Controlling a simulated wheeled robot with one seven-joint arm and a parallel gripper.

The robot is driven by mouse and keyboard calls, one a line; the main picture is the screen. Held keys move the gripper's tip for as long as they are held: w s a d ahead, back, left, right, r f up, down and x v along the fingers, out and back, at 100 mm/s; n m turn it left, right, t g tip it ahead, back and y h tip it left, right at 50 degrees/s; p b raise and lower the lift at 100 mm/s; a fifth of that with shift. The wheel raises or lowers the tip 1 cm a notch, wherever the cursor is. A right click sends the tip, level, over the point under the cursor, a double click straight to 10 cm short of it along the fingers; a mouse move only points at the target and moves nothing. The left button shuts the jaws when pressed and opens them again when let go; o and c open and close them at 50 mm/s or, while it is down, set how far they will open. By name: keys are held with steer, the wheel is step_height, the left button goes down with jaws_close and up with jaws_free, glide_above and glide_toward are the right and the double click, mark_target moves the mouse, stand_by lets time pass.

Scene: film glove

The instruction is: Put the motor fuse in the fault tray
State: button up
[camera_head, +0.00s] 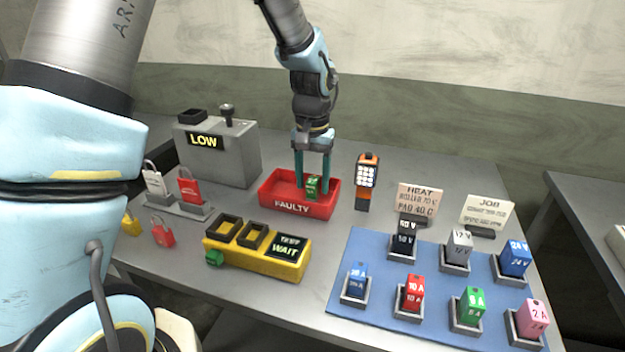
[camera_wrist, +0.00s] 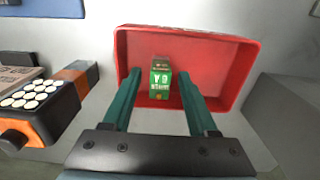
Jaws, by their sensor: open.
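A small green fuse (camera_head: 313,187) with white lettering is inside the red tray marked FAULTY (camera_head: 292,208); I take it for the motor fuse. It also shows in the wrist view (camera_wrist: 160,80), within the walls of the tray (camera_wrist: 230,62). My gripper (camera_head: 312,192) reaches down into the tray from above. In the wrist view my gripper (camera_wrist: 160,76) has its two teal fingers apart, one on each side of the fuse, with gaps visible. The underside of the fuse is hidden.
A yellow tester (camera_head: 258,252) reading WAIT stands in front of the tray. A grey box (camera_head: 235,155) marked LOW is behind left. An orange handheld device (camera_head: 367,180) stands right of the tray. A blue mat (camera_head: 345,275) holds several socketed fuses. Padlocks (camera_head: 162,232) lie left.

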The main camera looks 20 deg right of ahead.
mark_target(313, 180)
step_height(313, 180, up, 12)
steer(key=b, duration=0.2)
steer(key=shift+r, duration=0.15)
stand_by(0.5)
